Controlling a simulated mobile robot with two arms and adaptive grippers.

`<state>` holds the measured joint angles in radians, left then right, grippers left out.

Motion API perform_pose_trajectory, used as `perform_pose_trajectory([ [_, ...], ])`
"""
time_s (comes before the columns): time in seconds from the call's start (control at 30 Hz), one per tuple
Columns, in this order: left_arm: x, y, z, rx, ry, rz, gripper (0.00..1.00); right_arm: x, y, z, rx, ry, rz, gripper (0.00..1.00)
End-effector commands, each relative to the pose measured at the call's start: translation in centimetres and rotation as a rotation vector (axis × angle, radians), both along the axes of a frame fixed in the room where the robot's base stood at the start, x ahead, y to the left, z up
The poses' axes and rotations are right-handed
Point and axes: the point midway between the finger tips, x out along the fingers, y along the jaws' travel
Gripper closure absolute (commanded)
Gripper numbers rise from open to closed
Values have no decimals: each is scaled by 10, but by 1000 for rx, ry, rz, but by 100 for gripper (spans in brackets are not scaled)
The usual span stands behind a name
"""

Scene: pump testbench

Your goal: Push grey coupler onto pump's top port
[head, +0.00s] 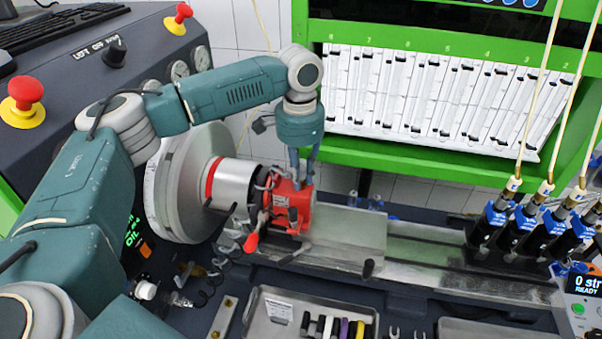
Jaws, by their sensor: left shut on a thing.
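The red pump (293,207) is mounted on the bench beside the large round drive wheel. My left gripper (302,176) comes down from above, fingers pointing down, right over the top of the pump. It is shut on the grey coupler, which is mostly hidden between the fingers. The pump's top port is also hidden behind the fingers, so I cannot tell whether the coupler touches it or how far it sits on it. My right gripper is not in view.
A metal tray (258,325) at the bottom holds several coloured pieces (335,328). A flat metal rail (340,228) runs right from the pump to black injectors (515,228) with pale lines. A green-framed gauge panel (445,95) stands behind.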

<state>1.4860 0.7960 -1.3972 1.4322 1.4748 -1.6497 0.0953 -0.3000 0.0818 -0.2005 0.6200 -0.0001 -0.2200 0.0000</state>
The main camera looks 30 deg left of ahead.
Motion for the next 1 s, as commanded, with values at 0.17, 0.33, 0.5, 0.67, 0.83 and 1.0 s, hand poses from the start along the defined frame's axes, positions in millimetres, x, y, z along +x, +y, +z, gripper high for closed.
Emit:
perform_pose_trajectory([
  [0.17,0,0,0,-1,-1,0,100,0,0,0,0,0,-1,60],
  [0.33,0,0,0,-1,-1,0,69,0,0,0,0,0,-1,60],
  [0.5,0,0,0,-1,-1,0,61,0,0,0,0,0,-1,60],
  [0.67,0,0,0,0,0,0,47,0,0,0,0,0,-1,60],
  [0.83,0,0,0,0,0,0,45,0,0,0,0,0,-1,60],
  [1.0,0,0,1,0,0,0,45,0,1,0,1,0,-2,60],
])
